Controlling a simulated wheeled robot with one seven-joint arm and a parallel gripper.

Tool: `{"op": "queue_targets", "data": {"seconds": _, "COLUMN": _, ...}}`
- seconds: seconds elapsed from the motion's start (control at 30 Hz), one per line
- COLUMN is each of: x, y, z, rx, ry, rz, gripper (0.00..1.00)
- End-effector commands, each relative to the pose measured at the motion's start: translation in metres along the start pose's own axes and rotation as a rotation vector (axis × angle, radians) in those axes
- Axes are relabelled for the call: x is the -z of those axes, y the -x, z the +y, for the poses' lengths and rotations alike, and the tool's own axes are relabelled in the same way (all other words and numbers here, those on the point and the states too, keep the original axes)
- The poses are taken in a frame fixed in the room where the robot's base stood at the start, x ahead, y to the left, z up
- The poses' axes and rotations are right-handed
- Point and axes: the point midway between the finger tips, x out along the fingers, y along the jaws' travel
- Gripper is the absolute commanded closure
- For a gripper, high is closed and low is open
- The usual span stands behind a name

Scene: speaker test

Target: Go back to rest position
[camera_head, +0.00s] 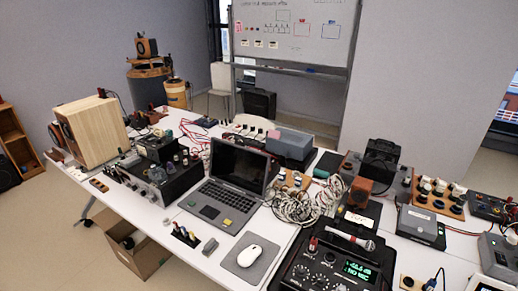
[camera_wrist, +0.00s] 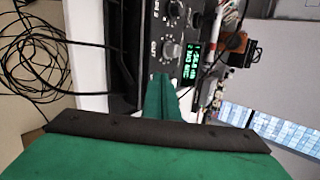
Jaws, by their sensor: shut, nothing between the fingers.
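My gripper (camera_wrist: 163,82) shows in the wrist view as green fingers pressed together, with nothing between them. They point at the black audio device (camera_wrist: 145,30) with knobs and a lit green display (camera_wrist: 190,62). I cannot tell how far the fingertips are from the device. My arm and gripper do not show in the head view. There the same audio device (camera_head: 312,272) stands at the front of the white table (camera_head: 205,262), with a microphone lying across its top.
A laptop (camera_head: 228,180), a mouse (camera_head: 250,255) on a grey pad, coiled cables (camera_head: 305,207) and a wooden speaker (camera_head: 90,130) crowd the table. A cardboard box (camera_head: 133,250) stands below its front edge. Loose black cables (camera_wrist: 30,50) hang beside the table in the wrist view.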

Motion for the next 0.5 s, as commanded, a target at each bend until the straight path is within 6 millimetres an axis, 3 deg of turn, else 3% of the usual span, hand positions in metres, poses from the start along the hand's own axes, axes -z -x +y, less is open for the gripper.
{"op": "queue_targets", "data": {"seconds": 0.03, "x": -0.003, "y": 0.001, "z": 0.014, "rx": 0.005, "ry": 0.066, "rz": -0.002, "gripper": 1.0}}
{"op": "queue_targets", "data": {"seconds": 0.27, "x": -0.023, "y": 0.014, "z": 0.061, "rx": 0.073, "ry": 0.396, "rz": -0.02, "gripper": 1.0}}
{"op": "queue_targets", "data": {"seconds": 0.5, "x": -0.047, "y": 0.046, "z": 0.114, "rx": 0.167, "ry": 0.769, "rz": -0.046, "gripper": 1.0}}
